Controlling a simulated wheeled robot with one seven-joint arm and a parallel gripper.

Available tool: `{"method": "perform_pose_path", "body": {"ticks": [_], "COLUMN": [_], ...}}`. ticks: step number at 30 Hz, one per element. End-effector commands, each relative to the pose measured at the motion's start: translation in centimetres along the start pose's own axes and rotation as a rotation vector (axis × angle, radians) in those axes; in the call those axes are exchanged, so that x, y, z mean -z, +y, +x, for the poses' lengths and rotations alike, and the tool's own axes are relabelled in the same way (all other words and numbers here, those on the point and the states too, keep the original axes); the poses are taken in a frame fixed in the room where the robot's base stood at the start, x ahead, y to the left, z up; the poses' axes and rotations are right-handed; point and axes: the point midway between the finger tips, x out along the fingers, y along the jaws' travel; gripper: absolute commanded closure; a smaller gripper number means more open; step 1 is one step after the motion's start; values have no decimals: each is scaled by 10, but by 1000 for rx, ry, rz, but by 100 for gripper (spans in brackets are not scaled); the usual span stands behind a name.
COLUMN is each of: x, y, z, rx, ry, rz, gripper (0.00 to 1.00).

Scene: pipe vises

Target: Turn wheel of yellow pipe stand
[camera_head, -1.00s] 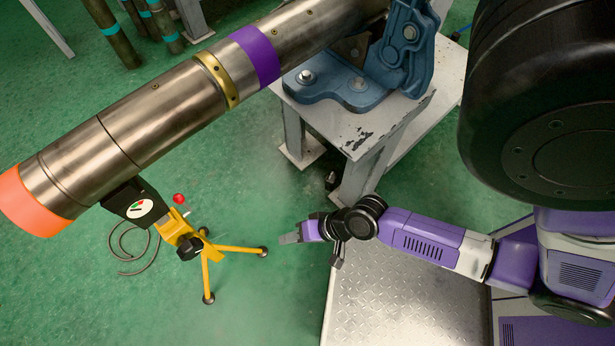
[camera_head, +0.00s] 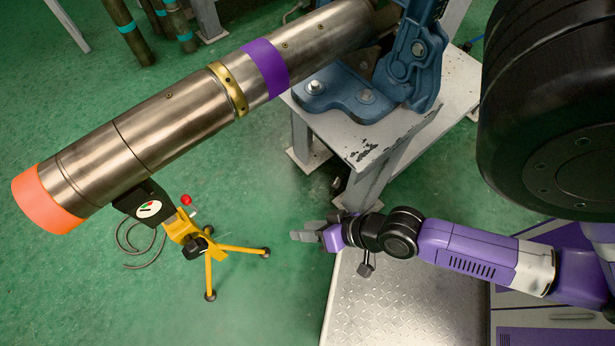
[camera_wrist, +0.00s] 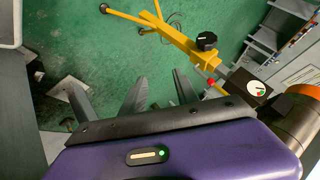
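The yellow pipe stand (camera_head: 182,226) stands on three legs on the green floor, under the free end of the large metal pipe (camera_head: 150,130). Its black wheel (camera_head: 194,247) is on the side of the stand's body, and a red ball knob (camera_head: 186,200) sits above. In the wrist view, the stand (camera_wrist: 172,38) is beyond my fingers, with the black wheel (camera_wrist: 207,40) at upper right. My gripper (camera_head: 304,231) is to the right of the stand, apart from it. Its grey fingers (camera_wrist: 135,95) are spread and empty.
A blue vise (camera_head: 370,85) on a grey metal table (camera_head: 370,135) holds the pipe at upper right. A dial gauge (camera_head: 149,208) is at the stand's head. A cable (camera_head: 135,245) lies behind the stand. Green floor is clear between my gripper and the stand.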

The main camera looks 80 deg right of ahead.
Motion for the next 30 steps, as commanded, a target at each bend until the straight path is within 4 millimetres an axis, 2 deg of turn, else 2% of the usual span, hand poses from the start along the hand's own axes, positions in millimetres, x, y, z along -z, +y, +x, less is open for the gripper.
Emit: {"method": "perform_pose_path", "body": {"ticks": [11,14,17,20,22,26,30], "x": [0,-3,-8,-14,-17,-15,-4], "y": [0,6,18,28,28,9,-35], "z": [1,12,44,93,130,186,229], "rx": [0,2,11,32,55,111,187], "ry": [-1,-12,-52,-130,-207,-382,-628], "rz": [2,39,169,398,591,942,1281], "gripper": [64,64,64,64,64,64,64]}}
